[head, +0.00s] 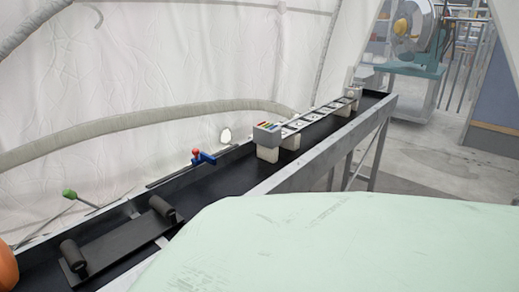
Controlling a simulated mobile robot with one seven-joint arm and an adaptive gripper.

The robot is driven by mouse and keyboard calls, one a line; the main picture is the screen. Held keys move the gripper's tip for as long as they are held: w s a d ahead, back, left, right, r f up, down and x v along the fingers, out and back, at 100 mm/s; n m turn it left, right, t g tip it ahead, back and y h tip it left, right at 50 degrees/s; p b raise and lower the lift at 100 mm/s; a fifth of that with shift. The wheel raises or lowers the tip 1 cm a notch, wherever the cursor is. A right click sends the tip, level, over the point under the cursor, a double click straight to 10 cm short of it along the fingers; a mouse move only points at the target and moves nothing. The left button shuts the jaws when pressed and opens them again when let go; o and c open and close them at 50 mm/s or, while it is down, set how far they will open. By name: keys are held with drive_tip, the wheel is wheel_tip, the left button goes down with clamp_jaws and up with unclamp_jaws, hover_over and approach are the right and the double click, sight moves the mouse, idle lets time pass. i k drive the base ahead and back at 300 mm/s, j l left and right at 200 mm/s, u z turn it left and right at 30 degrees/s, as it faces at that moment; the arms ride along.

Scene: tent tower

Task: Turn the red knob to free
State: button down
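A small red knob (196,152) shows in the head view, left of the middle. It sits on top of a blue handle piece (204,158) at the far side rail of a long black-floored trough. The knob is small in the picture, and I cannot tell its turn position or any marking for free. My gripper is not in the head view, so nothing of mine is seen touching the knob.
The trough (225,180) runs from lower left to upper right. In it are a dark plate with two black handles (118,245) and a white block with coloured strips (267,134). A green ball knob (69,194) stands at left. White tent fabric (150,75) rises behind.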

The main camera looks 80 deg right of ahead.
sight(196, 151)
drive_tip(key=z, duration=1.85)
drive_tip(key=j+z, duration=0.15)
drive_tip(key=z, duration=0.15)
drive_tip(key=k+j+z, duration=0.25)
drive_tip(key=i+j+z, duration=0.15)
drive_tip(key=z, duration=0.35)
drive_tip(key=i+j, duration=0.55)
drive_tip(key=i, duration=0.2)
